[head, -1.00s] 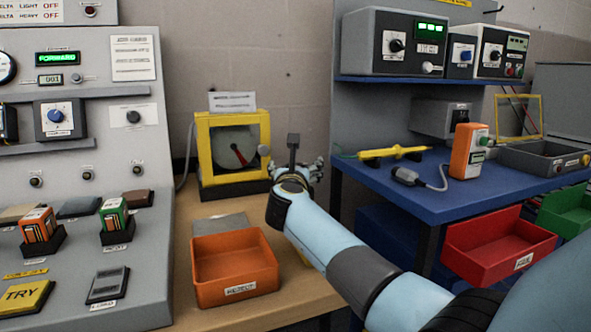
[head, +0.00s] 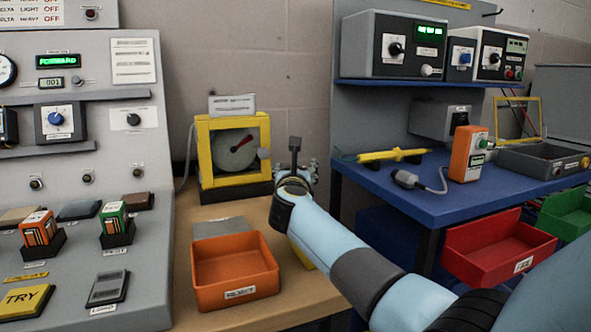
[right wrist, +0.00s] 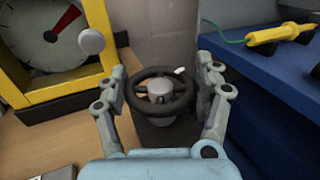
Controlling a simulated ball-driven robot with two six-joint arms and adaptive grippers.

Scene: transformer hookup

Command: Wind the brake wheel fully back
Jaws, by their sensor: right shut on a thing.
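The black brake wheel (right wrist: 160,92) has a grey hub and a small white mark on its far right rim; it shows in the right wrist view. My right gripper (right wrist: 164,82) is shut on it, with one finger at each side of the rim. In the head view my right gripper (head: 310,172) is beyond my wrist, and the wheel is hidden there. A yellow-framed dial (head: 203,165) stands to its left, its red pointer aimed up and right; the dial face (right wrist: 40,45) also shows in the right wrist view. My left gripper is out of view.
An orange reject bin (head: 235,292) sits on the wooden bench in front of the dial. A grey control console (head: 130,200) stands at the left. A blue bench (head: 400,205) with a yellow probe (head: 393,155) is close on the right.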

